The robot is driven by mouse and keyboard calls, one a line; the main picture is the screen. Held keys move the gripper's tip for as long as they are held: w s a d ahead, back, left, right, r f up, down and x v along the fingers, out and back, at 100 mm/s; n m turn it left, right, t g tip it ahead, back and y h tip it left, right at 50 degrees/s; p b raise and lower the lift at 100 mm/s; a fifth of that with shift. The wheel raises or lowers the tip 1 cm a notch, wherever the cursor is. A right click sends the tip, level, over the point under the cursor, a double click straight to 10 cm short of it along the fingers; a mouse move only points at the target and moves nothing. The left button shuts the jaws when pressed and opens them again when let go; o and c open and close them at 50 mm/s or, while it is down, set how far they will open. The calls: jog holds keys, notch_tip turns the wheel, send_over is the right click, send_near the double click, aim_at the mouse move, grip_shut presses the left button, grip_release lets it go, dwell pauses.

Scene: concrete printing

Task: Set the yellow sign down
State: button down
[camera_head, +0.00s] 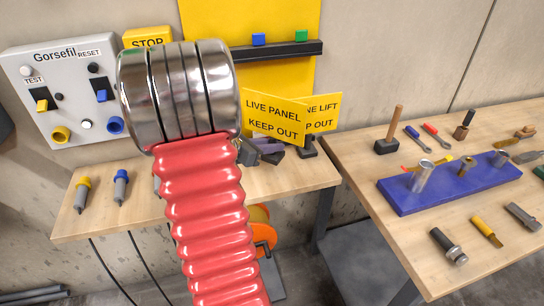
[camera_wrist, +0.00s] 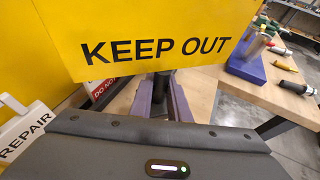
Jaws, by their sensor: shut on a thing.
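The yellow sign (camera_head: 272,118) reads "LIVE PANEL KEEP OUT" and stands upright above the right part of the left bench. Its lower part, with "KEEP OUT", fills the top of the wrist view (camera_wrist: 160,35). My gripper (camera_head: 266,151) is right below it and is shut on the sign's lower part; the purple fingers show under the panel in the wrist view (camera_wrist: 165,100). The grasp itself is partly hidden. I cannot tell whether the sign's foot touches the bench.
A second yellow sign (camera_head: 325,108), reading "...NE LIFT ...P OUT", stands close behind. The left bench (camera_head: 140,195) holds yellow and blue plugs. A grey switch panel (camera_head: 68,85) is on the wall. The right bench (camera_head: 375,225) carries a blue rack (camera_head: 400,200) and several tools.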

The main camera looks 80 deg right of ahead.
aim_at(271, 155)
dwell(0.3)
jog(key=shift+f, duration=1.95)
jog(key=c, duration=1.7)
grip_release()
jog(key=shift+f, duration=0.15)
jog(key=shift+w+a+r, duration=0.15)
jog(key=shift+r, duration=0.05)
jog(key=v, duration=1.1)
jog(key=shift+w+a, duration=0.2)
jog(key=shift+a, duration=0.05)
